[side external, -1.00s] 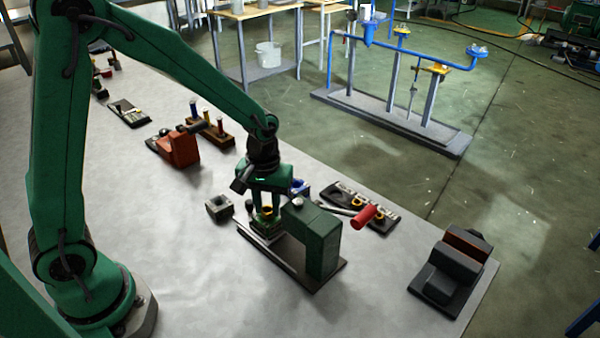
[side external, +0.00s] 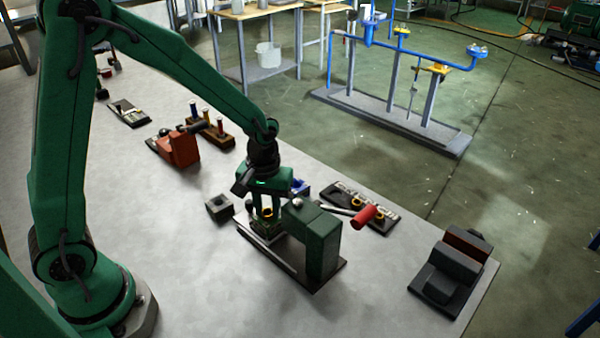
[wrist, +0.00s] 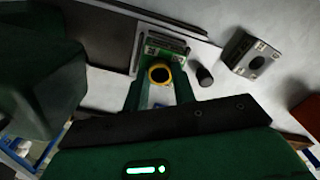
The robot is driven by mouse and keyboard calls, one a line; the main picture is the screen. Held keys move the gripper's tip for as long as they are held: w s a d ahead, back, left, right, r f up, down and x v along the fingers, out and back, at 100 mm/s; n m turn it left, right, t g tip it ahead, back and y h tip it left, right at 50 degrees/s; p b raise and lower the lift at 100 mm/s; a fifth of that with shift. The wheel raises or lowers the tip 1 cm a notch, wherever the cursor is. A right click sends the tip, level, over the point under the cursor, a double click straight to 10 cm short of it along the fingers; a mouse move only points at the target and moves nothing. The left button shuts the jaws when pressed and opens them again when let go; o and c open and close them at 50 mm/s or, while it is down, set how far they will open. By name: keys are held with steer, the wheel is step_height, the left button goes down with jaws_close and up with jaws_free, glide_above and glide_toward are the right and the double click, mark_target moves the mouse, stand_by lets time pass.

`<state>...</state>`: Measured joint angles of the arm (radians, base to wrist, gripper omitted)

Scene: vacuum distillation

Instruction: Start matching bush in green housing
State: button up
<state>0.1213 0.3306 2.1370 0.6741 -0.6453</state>
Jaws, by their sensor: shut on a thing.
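A dark bush with a yellow ring (side external: 267,213) is between the fingers of my gripper (side external: 266,212). It also shows in the wrist view (wrist: 159,73), where its dark bore faces the camera. My gripper is shut on it. The green housing (side external: 267,232) sits on the base of the green press, directly below the bush. In the wrist view the housing (wrist: 158,45) shows partly behind the bush and fingers. The bush looks upright at the housing's top; I cannot tell whether it has entered the bore.
The green press (side external: 322,240) with a red handle (side external: 364,216) stands close right of my gripper. A grey block with a hole (side external: 219,207) lies to the left. A dark tray with yellow-ringed bushes (side external: 373,206) is behind the press.

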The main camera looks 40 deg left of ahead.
stand_by(0.4)
steer(key=o, duration=1.6)
steer(key=shift+r, duration=3.5)
